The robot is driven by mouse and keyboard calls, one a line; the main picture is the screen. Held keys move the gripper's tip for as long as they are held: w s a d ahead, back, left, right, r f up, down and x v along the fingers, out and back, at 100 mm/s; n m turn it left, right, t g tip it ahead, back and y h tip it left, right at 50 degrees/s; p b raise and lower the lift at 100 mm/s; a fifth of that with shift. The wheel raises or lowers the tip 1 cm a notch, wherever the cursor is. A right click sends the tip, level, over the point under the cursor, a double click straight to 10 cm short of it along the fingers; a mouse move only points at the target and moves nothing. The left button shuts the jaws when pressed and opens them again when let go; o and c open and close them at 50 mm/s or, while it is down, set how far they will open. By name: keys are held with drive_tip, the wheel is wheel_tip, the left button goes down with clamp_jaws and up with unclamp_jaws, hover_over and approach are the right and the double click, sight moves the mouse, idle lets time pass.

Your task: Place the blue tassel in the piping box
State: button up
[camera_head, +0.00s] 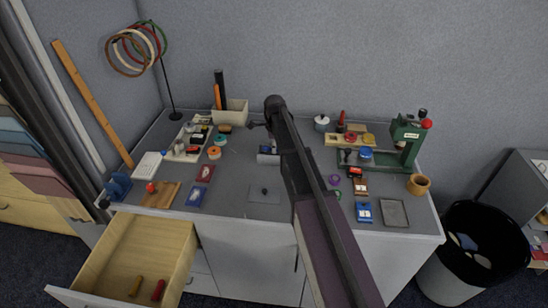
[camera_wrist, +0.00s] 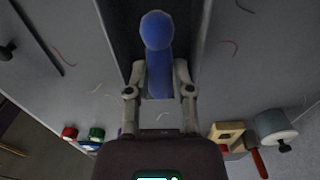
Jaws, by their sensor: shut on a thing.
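The blue tassel (camera_wrist: 158,60), with a rounded head, is held between the two fingers of my gripper (camera_wrist: 160,78) in the wrist view. It points away from the palm, over a dark strip with pale edges. In the head view my arm hides most of the gripper, and I cannot make out the tassel there. No box is clearly marked as the piping box. A cream open box (camera_head: 231,112) with upright black and orange rods stands at the back of the table, and a pale sorting tray (camera_head: 181,155) lies left of it.
The grey table (camera_head: 235,185) carries small cards and spools. A green press (camera_head: 405,140) stands at the right, a ring stand (camera_head: 173,112) at the back left. An open drawer (camera_head: 120,255) juts out at front left. A black bin (camera_head: 478,245) stands on the right.

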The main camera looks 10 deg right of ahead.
idle(0.3)
drive_tip(key=shift+f+b, duration=1.85)
drive_tip(key=shift+f, duration=0.15)
drive_tip(key=o, duration=0.6)
drive_tip(key=shift+r, duration=0.2)
wheel_tip(320, 180, up, 12)
drive_tip(key=p, duration=1.2)
drive_tip(key=shift+s, duration=0.1)
